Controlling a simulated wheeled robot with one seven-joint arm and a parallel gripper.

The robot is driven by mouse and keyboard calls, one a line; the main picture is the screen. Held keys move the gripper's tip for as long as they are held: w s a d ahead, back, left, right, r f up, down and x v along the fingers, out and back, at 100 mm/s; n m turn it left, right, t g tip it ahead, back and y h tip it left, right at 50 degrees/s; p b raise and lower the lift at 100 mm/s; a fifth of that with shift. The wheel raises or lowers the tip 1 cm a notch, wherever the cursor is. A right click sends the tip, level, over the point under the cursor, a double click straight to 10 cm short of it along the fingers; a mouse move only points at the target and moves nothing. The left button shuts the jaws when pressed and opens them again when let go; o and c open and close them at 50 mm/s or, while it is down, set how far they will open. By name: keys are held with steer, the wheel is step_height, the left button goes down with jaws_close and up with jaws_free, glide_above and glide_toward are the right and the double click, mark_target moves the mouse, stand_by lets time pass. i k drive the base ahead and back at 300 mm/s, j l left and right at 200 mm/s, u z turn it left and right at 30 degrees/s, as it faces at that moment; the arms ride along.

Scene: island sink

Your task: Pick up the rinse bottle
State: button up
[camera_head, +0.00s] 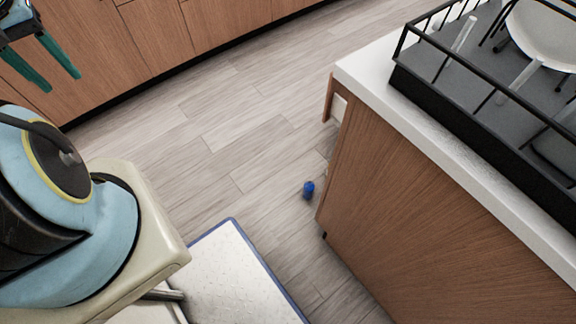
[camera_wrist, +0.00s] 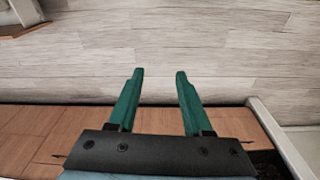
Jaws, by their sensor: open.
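A small blue bottle-like object (camera_head: 308,190) stands on the floor beside the island's lower corner in the head view. It is small in the picture, and I take it to be the rinse bottle. My gripper (camera_head: 62,81) is at the upper left of the head view, far from it. Its two teal fingers are apart with nothing between them. The wrist view also shows the open gripper (camera_wrist: 159,72), with bare floor beyond its fingertips. The blue object is not visible in the wrist view.
The wooden island (camera_head: 420,220) with a white countertop (camera_head: 375,82) stands at right. A black rack (camera_head: 490,105) holding white dishware is on it. Wooden cabinets (camera_head: 110,45) line the upper left. The plank floor (camera_head: 220,130) between is clear.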

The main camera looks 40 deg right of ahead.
mark_target(308, 186)
steer(key=i+z, duration=0.2)
steer(key=i, duration=0.25)
steer(key=i+j+z, duration=0.1)
steer(key=i+z, duration=0.15)
steer(key=i, duration=0.2)
steer(key=i+j+z, duration=0.2)
steer(key=i, duration=0.25)
steer(key=i+z, duration=0.6)
steer(key=z, duration=0.15)
steer(key=i+j+z, duration=0.15)
steer(key=z, duration=0.25)
steer(key=i+j, duration=0.05)
steer(key=i, duration=0.05)
